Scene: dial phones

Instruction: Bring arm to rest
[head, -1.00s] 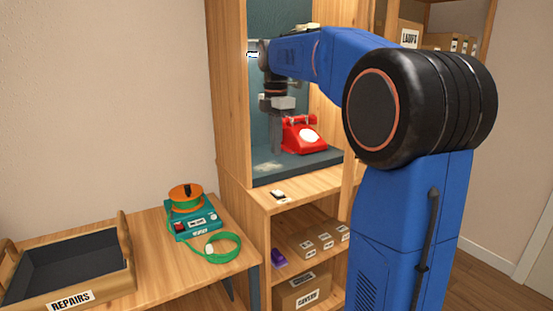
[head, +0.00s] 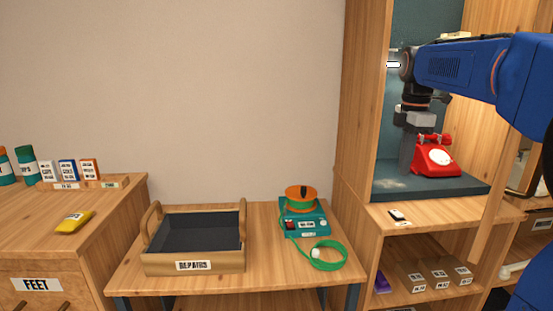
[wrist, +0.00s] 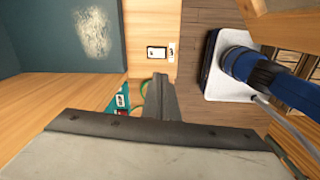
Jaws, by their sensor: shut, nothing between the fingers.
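My gripper (head: 408,155) points down inside the lit cabinet niche at the right of the head view, just left of the red dial phone. Its fingers look closed together, with nothing between them. They also show at the middle of the wrist view (wrist: 160,95). The red phone (head: 437,157) stands on the dark niche floor (head: 395,184) with its handset on top. My blue arm reaches in from the right edge. Whether the fingers touch the niche floor cannot be told.
The REPAIRS tray (head: 195,266) is empty on the lower table. A teal device (head: 303,219) with an orange spool and green cable stands beside it. A FEET cabinet (head: 37,285) with small boxes and a yellow packet (head: 75,221) is at left.

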